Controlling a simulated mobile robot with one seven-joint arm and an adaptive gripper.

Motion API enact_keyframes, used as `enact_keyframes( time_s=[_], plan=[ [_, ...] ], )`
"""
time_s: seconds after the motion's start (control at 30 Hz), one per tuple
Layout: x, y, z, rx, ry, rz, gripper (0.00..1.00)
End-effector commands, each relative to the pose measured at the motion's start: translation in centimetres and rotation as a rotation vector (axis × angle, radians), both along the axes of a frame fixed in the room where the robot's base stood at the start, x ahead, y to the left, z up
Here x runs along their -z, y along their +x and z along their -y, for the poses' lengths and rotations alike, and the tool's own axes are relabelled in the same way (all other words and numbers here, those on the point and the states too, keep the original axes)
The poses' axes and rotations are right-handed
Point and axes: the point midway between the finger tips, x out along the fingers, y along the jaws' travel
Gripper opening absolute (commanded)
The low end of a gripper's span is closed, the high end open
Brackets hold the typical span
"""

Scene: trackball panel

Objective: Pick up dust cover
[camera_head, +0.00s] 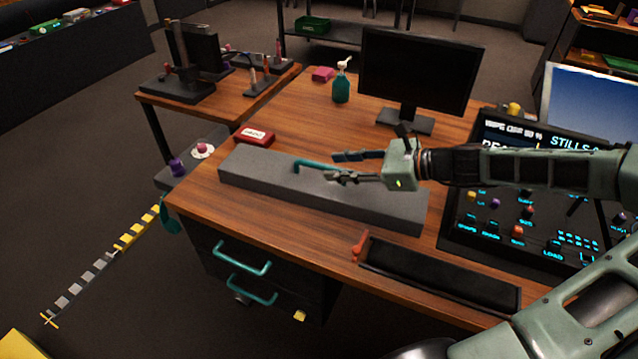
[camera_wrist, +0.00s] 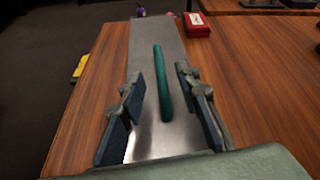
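The dust cover (camera_head: 265,175) is a long grey box-like lid with a teal bar handle (camera_head: 306,163) on top. It lies on the wooden desk in front of the monitor. My gripper (camera_head: 338,166) is open over the cover, with its fingers pointing left along it. In the wrist view the cover (camera_wrist: 147,40) runs away from me. Its teal handle (camera_wrist: 161,85) stands between the two open fingers (camera_wrist: 160,105), apart from both. The head view hides part of the handle and cover behind my fingers.
A monitor (camera_head: 420,70) and a green spray bottle (camera_head: 341,82) stand behind. A red box (camera_head: 254,136) sits close to the cover's left end. A dark open tray (camera_head: 440,275) lies in front right, and a control panel (camera_head: 535,190) stands at right under my arm.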

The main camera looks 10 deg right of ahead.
Motion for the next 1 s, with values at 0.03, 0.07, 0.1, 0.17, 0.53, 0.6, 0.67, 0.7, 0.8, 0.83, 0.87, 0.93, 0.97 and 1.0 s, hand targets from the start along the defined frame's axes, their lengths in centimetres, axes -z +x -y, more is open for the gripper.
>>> enact_keyframes(
  time_s=[0.03, 0.07, 0.1, 0.17, 0.53, 0.6, 0.67, 0.7, 0.8, 0.83, 0.87, 0.93, 0.97, 1.0],
  plan=[
    [0.3, 0.3, -0.4, -0.001, 0.0, 0.001, 0.3],
    [0.4, 0.5, -0.6, 0.0, -0.001, 0.001, 0.3],
    [0.5, 0.6, -0.8, 0.0, -0.001, 0.001, 0.3],
    [0.6, 0.8, -1.1, -0.001, -0.001, 0.0, 0.3],
    [2.2, 3.4, -4.7, -0.002, -0.002, 0.001, 0.3],
    [2.2, 3.5, -4.9, -0.001, -0.002, 0.001, 0.3],
    [2.2, 3.6, -4.9, 0.0, -0.003, 0.0, 0.3],
    [2.2, 3.5, -4.9, 0.001, -0.003, 0.001, 0.3],
    [2.2, 3.5, -4.9, 0.0, -0.003, 0.0, 0.3],
    [2.2, 3.5, -4.9, 0.0, -0.003, 0.0, 0.27],
    [2.2, 3.5, -4.9, 0.0, -0.003, 0.0, 0.24],
    [2.2, 3.5, -4.9, 0.0, -0.003, 0.0, 0.16],
    [2.2, 3.5, -4.9, 0.0, -0.003, 0.0, 0.13],
    [2.2, 3.5, -4.9, 0.0, -0.003, 0.0, 0.08]
  ],
)
